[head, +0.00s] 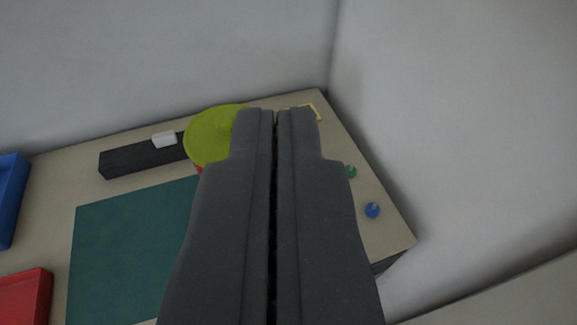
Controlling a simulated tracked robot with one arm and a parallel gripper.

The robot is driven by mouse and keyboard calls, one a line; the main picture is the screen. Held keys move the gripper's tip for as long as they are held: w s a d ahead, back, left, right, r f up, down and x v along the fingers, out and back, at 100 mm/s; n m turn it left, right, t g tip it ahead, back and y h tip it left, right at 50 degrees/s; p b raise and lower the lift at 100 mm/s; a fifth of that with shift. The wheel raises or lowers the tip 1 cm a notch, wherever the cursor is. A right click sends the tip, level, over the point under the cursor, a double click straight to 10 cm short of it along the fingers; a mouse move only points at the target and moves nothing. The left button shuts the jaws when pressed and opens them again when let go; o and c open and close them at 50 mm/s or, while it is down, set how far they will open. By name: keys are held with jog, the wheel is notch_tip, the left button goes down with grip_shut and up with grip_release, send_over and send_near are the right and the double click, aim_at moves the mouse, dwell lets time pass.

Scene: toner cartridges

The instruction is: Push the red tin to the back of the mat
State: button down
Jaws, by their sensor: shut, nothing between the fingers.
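My gripper (275,115) is shut and empty, its two dark grey fingers side by side in the middle of the head view. A round yellow-green top (212,137) shows just left of the fingertips, partly covered by the left finger. A sliver of red (199,169) shows under its lower edge; this looks like the side of the red tin, mostly hidden. The dark green mat (130,250) lies below and left of it, its right part hidden by my gripper. I cannot tell whether the tin touches the mat or my finger.
A long black block (130,162) with a white piece (164,139) lies left of the tin. A blue tray (10,195) and a red tray (45,295) stand at the left. Green (351,172) and blue (372,210) round pieces lie at the right. Walls rise behind the table.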

jog(key=w+d+f+m+g+y, duration=0.1)
jog(key=w+f+y, duration=0.3)
jog(key=f, duration=0.7)
jog(key=w+d+f+m+g+y, duration=0.1)
jog(key=w+d+f+m+y, duration=0.3)
jog(key=w+f, duration=0.4)
jog(key=w+d+f+m+g+y, duration=0.1)
jog(key=w+d+f+m+y, duration=0.2)
jog(key=f, duration=1.2)
jog(key=shift+w+d+f+y+b, duration=0.1)
jog(key=shift+w+f+y+b, duration=0.1)
jog(key=shift+w+y, duration=0.5)
jog(key=shift+w+d+f+y+b, duration=0.1)
jog(key=shift+w+y+b, duration=0.1)
jog(key=shift+w+y, duration=0.5)
jog(key=b+x, duration=0.1)
jog(key=x, duration=0.4)
jog(key=b+x, duration=0.1)
jog(key=x, duration=0.4)
jog(key=shift+w+f, duration=0.15)
jog(key=shift+f, duration=0.05)
jog(key=shift+a, duration=0.1)
jog(key=shift+a+f+b, duration=0.1)
jog(key=shift+a+b, duration=0.35)
jog(key=shift+a, duration=0.85)
jog(key=shift+d, duration=0.1)
